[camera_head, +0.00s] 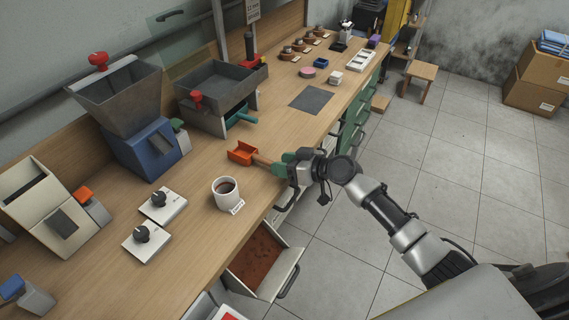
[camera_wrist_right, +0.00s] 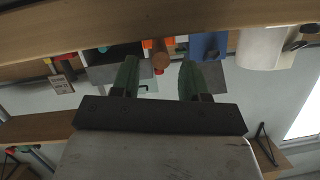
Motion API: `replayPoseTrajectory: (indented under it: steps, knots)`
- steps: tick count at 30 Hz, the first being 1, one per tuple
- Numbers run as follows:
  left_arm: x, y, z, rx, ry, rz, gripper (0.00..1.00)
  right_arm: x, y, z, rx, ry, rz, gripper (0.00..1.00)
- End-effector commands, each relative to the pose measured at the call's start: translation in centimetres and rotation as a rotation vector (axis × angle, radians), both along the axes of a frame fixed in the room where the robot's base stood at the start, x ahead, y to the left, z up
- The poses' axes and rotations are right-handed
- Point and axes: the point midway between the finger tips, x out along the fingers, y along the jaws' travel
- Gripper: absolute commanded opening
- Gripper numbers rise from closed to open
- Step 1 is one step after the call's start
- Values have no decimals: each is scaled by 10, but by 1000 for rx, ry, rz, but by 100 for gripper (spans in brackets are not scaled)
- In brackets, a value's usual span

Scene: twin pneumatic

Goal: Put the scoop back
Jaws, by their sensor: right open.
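The scoop (camera_head: 242,153) has an orange pan and a wooden handle. It lies on the workbench, with the handle pointing right toward my right gripper (camera_head: 281,163). That gripper has green fingers and is open at the handle's end. In the right wrist view, the wooden handle (camera_wrist_right: 160,58) shows end-on between the two spread fingers (camera_wrist_right: 158,82), with a gap on each side. I cannot tell how far the handle reaches between them. My left gripper is out of view.
A white mug (camera_head: 228,196) stands on the bench in front of the scoop. An open drawer (camera_head: 292,262) with brown granules sticks out below the bench edge. A blue hopper machine (camera_head: 143,149) and a grey tray (camera_head: 222,86) stand behind.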

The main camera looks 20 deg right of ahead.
Motion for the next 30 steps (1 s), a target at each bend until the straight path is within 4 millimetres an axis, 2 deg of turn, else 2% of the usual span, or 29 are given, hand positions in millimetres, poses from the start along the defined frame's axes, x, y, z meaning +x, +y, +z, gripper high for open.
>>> replayPoseTrajectory:
  steps: [4, 7, 15, 21, 30]
  knots:
    - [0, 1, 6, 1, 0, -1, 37, 0, 0, 5, 0, 0, 0, 45]
    - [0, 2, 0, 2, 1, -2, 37, -9, -10, 4, -3, -1, -1, 45]
    - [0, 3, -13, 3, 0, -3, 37, -51, -46, 20, -4, 1, 0, 45]
    - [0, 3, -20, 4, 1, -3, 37, -75, -68, 31, -2, 1, 0, 45]
    - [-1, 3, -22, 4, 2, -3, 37, -85, -77, 39, 0, -1, 1, 45]
